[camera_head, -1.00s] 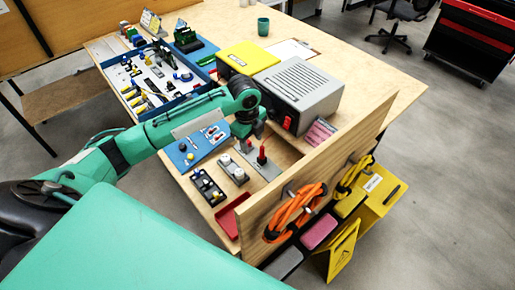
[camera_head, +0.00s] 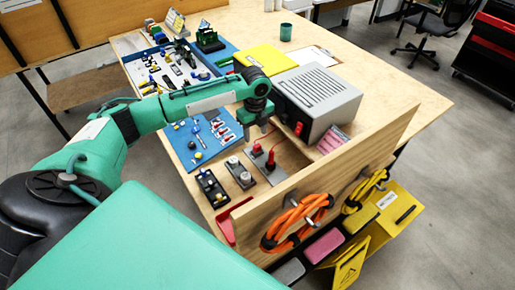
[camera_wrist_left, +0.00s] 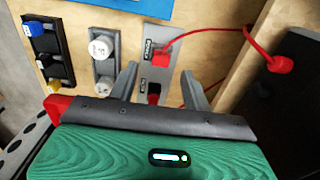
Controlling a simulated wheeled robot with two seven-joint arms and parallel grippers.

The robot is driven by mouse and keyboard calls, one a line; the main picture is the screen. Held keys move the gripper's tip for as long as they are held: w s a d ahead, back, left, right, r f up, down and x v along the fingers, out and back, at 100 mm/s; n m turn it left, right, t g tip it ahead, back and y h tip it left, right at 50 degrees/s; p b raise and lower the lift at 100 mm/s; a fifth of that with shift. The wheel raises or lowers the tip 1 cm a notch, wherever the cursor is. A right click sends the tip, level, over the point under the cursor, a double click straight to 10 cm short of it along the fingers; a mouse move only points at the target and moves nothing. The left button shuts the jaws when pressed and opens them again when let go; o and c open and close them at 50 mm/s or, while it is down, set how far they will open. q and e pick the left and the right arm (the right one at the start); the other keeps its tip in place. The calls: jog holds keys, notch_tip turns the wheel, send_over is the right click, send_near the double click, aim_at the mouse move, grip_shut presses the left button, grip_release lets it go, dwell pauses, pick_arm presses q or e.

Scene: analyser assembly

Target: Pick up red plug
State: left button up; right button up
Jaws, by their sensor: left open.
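A grey plate (camera_head: 267,172) on the bench carries two small red parts. One red plug (camera_head: 257,149) also shows in the left wrist view (camera_wrist_left: 161,57), seated in the plate with a red cable running right. The other red part (camera_head: 270,162) stands nearer the wooden wall; in the wrist view a red part (camera_wrist_left: 154,91) shows between the fingers, partly hidden. My left gripper (camera_head: 256,128) hangs above the plate; in the wrist view its fingers (camera_wrist_left: 160,85) are apart with nothing clearly held. My right gripper is not in view.
A grey box with a red switch (camera_head: 318,97) stands behind. A wooden wall (camera_head: 335,172) with orange cable coils (camera_head: 300,222) is at right. Connector blocks (camera_head: 212,187) (camera_head: 240,172) and a blue mat (camera_head: 190,150) lie left. The cable loops to another red end (camera_wrist_left: 282,65).

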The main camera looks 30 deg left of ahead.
aim_at(257, 145)
pick_arm(q)
jog(key=f, duration=0.3)
jog(key=f+p, duration=0.1)
jog(key=f, duration=0.1)
jog(key=shift+d, duration=0.4)
jog(key=shift+f, duration=0.25)
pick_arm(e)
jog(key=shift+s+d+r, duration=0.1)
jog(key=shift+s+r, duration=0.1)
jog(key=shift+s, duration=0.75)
pick_arm(q)
jog(key=c, duration=0.8)
grip_shut()
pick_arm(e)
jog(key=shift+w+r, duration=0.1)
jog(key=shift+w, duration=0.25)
